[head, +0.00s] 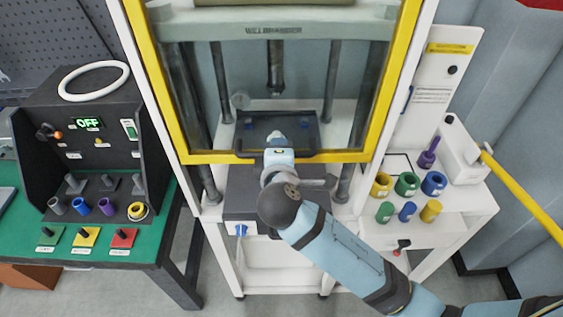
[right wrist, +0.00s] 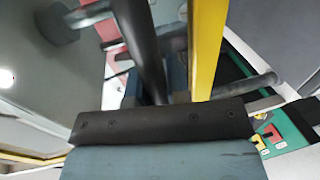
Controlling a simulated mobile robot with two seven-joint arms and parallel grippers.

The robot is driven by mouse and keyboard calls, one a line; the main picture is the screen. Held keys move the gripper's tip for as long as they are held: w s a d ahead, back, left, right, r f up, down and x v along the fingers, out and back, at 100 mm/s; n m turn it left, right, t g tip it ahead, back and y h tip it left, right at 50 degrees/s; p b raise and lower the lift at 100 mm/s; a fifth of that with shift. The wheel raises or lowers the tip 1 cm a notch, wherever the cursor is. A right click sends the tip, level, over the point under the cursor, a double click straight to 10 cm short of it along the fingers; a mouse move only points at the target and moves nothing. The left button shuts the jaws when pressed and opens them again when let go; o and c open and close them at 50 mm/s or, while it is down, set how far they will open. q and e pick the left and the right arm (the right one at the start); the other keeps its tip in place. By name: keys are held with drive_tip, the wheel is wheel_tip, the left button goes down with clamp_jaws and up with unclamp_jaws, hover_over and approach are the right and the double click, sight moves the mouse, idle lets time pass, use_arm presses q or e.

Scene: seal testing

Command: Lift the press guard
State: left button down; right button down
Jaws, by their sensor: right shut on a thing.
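The press guard (head: 350,156) is a clear panel in a yellow frame across the front of the press, seen in the head view. Its lower rail lies level with the dark plate inside the press. A black handle bar (head: 307,156) runs along that rail. My right gripper (head: 279,148) is at the middle of the bar, shut on it, and hides part of it. In the right wrist view, the yellow frame (right wrist: 207,45) and the dark bar (right wrist: 142,45) rise beyond my gripper's dark edge. My left gripper is out of view.
A green-topped bench (head: 90,248) with a dark control panel (head: 95,150) reading OFF stands at left. At right, a white shelf (head: 460,205) holds several coloured rings and a purple plunger-like piece (head: 428,155). A yellow bar (head: 525,200) slants at far right.

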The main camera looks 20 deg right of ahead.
sight(279, 120)
wheel_tip(279, 120, up, 6)
drive_tip(key=shift+r, duration=0.2)
idle(0.3)
drive_tip(key=c, duration=1.4)
unclamp_jaws()
drive_tip(key=shift+w+f, duration=0.1)
drive_tip(key=shift+w, duration=0.05)
